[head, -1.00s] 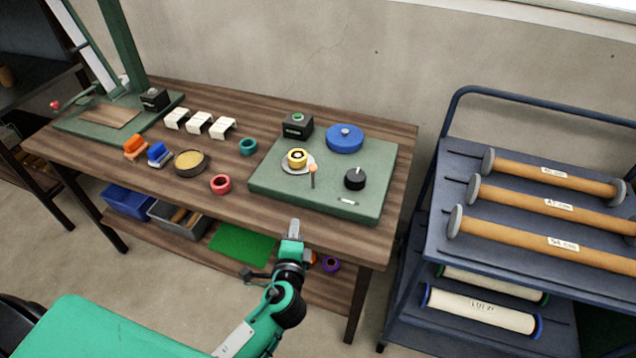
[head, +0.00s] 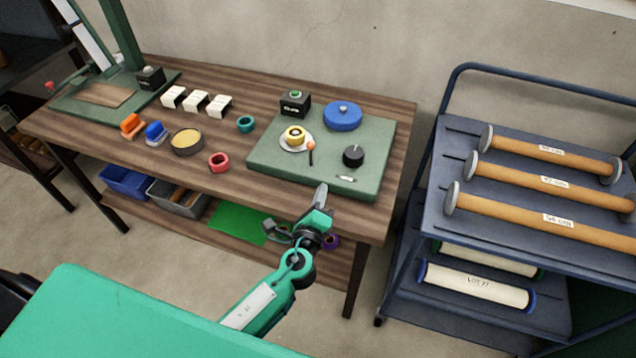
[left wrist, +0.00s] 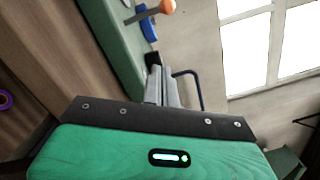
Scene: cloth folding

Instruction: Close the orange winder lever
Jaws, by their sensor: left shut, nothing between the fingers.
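The winder lever has an orange knob (head: 311,146) on a thin dark stem, beside a yellow spool (head: 295,134) on a pale round plate. They sit on the green board (head: 378,140) on the bench. My left gripper (head: 320,190) is shut and empty, at the front edge of the board, apart from the lever and nearer to me. Its fingers (left wrist: 161,88) show together in the left wrist view. My right gripper is out of view.
A dark trolley (head: 424,205) with rolls stands right.

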